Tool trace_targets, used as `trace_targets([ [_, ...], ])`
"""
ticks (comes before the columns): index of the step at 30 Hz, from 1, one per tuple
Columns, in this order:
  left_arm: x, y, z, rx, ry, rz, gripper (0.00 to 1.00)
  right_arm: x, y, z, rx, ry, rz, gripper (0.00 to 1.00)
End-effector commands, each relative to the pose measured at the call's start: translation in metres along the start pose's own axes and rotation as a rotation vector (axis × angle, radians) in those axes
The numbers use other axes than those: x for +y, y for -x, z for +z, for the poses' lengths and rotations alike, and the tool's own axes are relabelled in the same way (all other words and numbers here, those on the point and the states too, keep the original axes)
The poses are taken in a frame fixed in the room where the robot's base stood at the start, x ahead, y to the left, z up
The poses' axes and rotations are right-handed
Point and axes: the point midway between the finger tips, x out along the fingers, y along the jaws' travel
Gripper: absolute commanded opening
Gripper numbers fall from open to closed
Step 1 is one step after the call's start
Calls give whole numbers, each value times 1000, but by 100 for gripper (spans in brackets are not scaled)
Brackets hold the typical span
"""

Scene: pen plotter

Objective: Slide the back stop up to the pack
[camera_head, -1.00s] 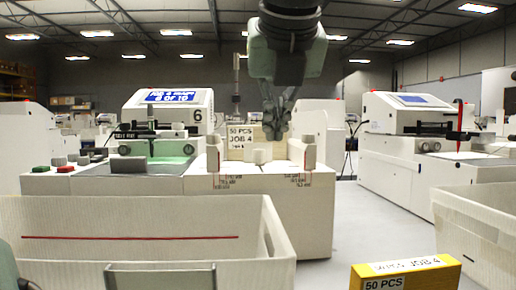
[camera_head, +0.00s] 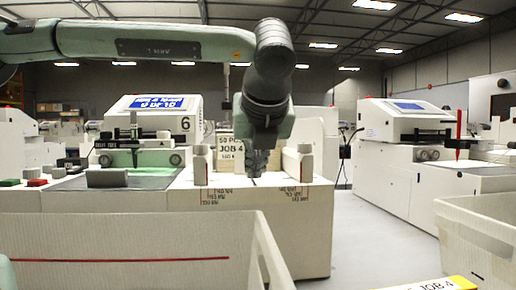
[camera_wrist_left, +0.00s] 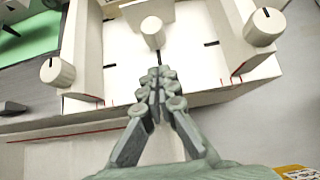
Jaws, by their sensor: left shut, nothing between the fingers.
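The feeder bed (camera_head: 282,190) is a white block with a side guide at each edge. Between the guides, a short white stop with a round knob (camera_wrist_left: 152,30) stands over a dark slot in the wrist view; I take it to be the back stop. My left gripper hides it in the head view. A label reading JOB 4 (camera_head: 231,150) shows behind the arm, by what seems to be the cream pack. My left gripper (camera_head: 255,175) is shut and empty, pointing down at the bed. Its fingertips (camera_wrist_left: 157,76) appear just on the near side of the knob, apart from it. My right gripper is not in view.
The left guide knob (camera_wrist_left: 57,72) and right guide knob (camera_wrist_left: 263,26) flank the fingers. A white bin (camera_head: 130,235) stands in front. A yellow box (camera_head: 440,284) is at the bottom edge. Another plotter (camera_head: 400,150) stands right, across open floor.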

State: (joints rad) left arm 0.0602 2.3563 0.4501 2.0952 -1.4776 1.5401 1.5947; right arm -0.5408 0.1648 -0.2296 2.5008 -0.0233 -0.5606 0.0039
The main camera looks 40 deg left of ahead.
Motion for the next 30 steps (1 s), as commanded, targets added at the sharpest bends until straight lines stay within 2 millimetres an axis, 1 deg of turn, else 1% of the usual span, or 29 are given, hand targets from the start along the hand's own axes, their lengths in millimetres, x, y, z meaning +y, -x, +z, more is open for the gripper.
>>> trace_targets([
  [1,0,-4,9,2,6,-1,0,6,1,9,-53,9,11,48],
  [3,0,-11,15,0,5,-2,0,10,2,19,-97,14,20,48],
  [7,0,-19,22,-1,4,-1,0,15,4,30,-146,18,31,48],
  [12,0,-22,24,-1,3,-1,0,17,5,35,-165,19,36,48],
  [20,0,-22,25,-2,3,-1,0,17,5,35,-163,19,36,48],
  [23,0,-28,28,0,4,-1,0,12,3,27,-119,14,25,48],
  [30,0,-48,47,-2,4,-1,0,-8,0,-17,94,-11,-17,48],
])
